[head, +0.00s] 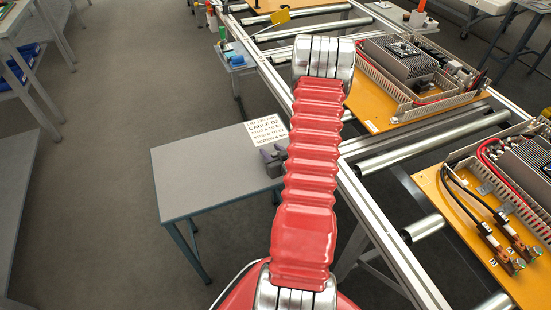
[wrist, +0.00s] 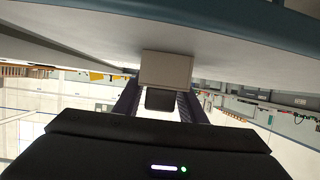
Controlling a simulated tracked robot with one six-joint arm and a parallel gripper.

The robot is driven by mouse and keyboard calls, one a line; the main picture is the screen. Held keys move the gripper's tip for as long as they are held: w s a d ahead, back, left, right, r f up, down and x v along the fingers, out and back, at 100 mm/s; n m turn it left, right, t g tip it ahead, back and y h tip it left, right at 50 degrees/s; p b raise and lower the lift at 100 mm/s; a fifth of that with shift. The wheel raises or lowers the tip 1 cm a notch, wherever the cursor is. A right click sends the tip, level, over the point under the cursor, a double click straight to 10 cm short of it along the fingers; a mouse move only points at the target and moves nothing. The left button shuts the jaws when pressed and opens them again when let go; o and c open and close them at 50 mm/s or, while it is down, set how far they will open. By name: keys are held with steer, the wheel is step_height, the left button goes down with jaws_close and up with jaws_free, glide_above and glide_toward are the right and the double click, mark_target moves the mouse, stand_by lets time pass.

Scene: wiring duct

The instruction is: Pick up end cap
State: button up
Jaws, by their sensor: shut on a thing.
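In the wrist view a beige, box-shaped piece, which I take to be the end cap (wrist: 166,66), sits at the far end of my gripper (wrist: 160,97). The two dark fingers are on either side of it, and the gripper is shut on it. The piece is close to a pale grey surface above it in this view; I cannot tell whether they touch. In the head view my gripper (head: 272,160) is a small dark shape at the right edge of the small grey table (head: 205,185). The end cap cannot be made out there.
A roller conveyor with a metal rail (head: 375,225) runs along the right, carrying orange boards (head: 375,105) with ducts and electrical units.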

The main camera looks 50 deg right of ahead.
steer(key=shift+r, duration=0.1)
step_height(320, 180, up, 10)
stand_by(0.9)
stand_by(0.4)
steer(key=w+a+r+n+t+y, duration=0.1)
steer(key=w+a+r, duration=0.2)
steer(key=w+a, duration=0.55)
steer(key=w+a+r+n+y, duration=0.2)
steer(key=w+a+r, duration=0.1)
steer(key=w+a, duration=0.6)
steer(key=w+a+r+n+y, duration=0.1)
steer(key=w+a+r, duration=0.1)
steer(key=a, duration=1.1)
steer(key=w+a+r+n+y, duration=0.1)
steer(key=a+r, duration=0.3)
steer(key=a, duration=0.9)
steer(key=shift+w+t+y, duration=0.3)
steer(key=shift+w+y, duration=0.2)
steer(key=shift+w, duration=0.25)
steer(key=shift+s, duration=0.1)
